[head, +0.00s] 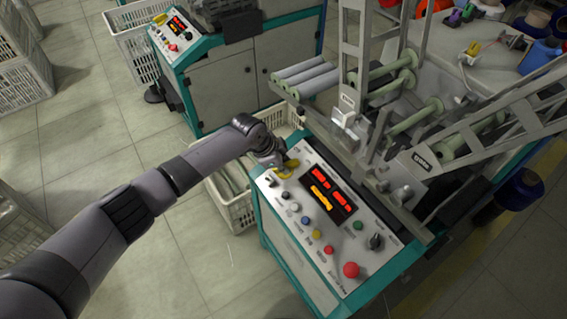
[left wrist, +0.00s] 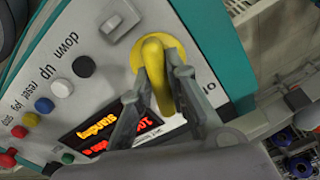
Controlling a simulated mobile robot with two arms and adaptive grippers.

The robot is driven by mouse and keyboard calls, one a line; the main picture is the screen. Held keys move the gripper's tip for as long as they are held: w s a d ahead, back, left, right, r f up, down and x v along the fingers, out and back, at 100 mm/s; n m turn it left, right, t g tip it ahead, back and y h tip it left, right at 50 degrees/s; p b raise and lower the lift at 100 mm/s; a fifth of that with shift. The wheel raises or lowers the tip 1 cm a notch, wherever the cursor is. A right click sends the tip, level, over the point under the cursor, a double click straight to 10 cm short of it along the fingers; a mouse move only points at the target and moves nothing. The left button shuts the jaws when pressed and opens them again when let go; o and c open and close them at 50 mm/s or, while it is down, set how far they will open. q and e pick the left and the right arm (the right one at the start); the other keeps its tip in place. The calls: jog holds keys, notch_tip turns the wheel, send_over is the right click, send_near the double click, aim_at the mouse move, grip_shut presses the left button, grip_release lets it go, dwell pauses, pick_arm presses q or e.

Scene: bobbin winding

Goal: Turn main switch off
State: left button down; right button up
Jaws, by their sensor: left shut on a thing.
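The main switch is a yellow rotary handle on a yellow round base, at the far left corner of the control panel (head: 307,205). In the head view the switch (head: 288,170) is partly covered by my left gripper (head: 273,161). In the left wrist view the yellow handle (left wrist: 154,62) stands between the two dark fingers of my left gripper (left wrist: 160,82), which are shut on it. Letters that look like "ON" are printed beside the base in that view. My right gripper is in neither view.
The panel's lit display (head: 327,192) shows red and orange characters. Coloured buttons, a black knob (head: 375,241) and a red mushroom button (head: 351,270) are nearby. A white crate (head: 233,204) stands left of the machine. Metal frames and rollers rise behind the panel.

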pick_arm(q)
jog(key=n+p, duration=0.1)
jog(key=n, duration=0.1)
jog(key=n+p, duration=0.2)
jog(key=n, duration=0.1)
jog(key=shift+w+r, duration=0.15)
jog(key=shift+r, duration=0.05)
jog(key=n+p, duration=0.2)
jog(key=n, duration=0.1)
jog(key=shift+w+a, duration=0.1)
jog(key=shift+w+a+f+n+p, duration=0.1)
jog(key=shift+n+p, duration=0.1)
jog(key=shift+n, duration=0.45)
jog(key=shift+w+n+p, duration=0.1)
jog(key=shift+n+p, duration=0.1)
jog(key=shift+n, duration=0.45)
jog(key=c, duration=1.6)
grip_release()
jog(key=shift+o, duration=0.2)
jog(key=shift+s+f, duration=0.1)
jog(key=v, duration=1.2)
jog(key=shift+s, duration=0.1)
